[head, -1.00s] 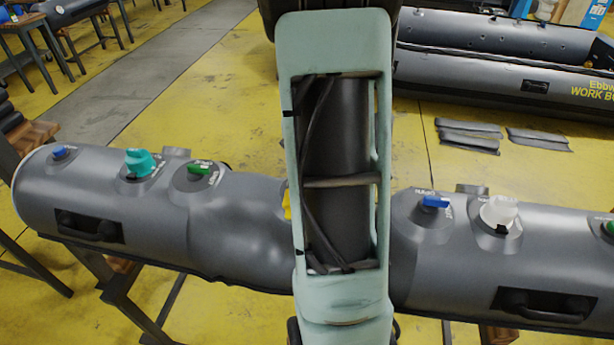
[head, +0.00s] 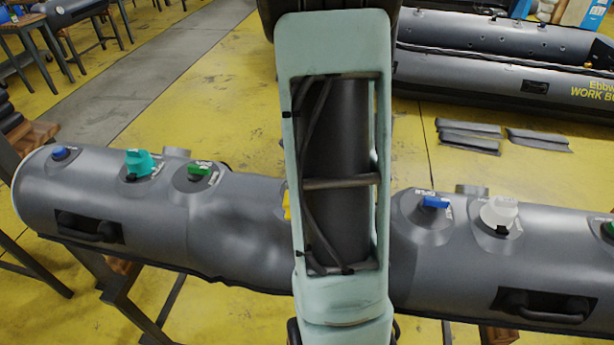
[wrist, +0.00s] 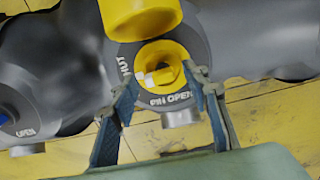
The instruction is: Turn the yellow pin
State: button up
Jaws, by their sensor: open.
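The yellow pin (wrist: 160,62) sits in a yellow round fitting on a grey valve base in the wrist view. Its small middle piece shows pale faces, and the base around it reads "PIN OPEN" and "SHUT". A yellow cap (wrist: 142,14) lies just above it, partly cut off by the frame edge. My gripper (wrist: 165,85) is open, with one blue-grey finger low on each side of the fitting. I cannot tell whether either finger touches it. In the head view only a yellow sliver (head: 287,205) shows beside my arm, which hides the rest of this valve and my gripper.
The grey tube (head: 240,235) lies across a stand. It carries a teal valve (head: 138,163), a green one (head: 199,169), a blue one (head: 435,202) and a white one (head: 499,211). Black handles (head: 92,228) sit on its front. A grey boat (head: 500,70) stands behind on yellow floor.

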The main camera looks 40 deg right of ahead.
notch_tip(320, 180, up, 12)
dwell(0.4)
dwell(0.4)
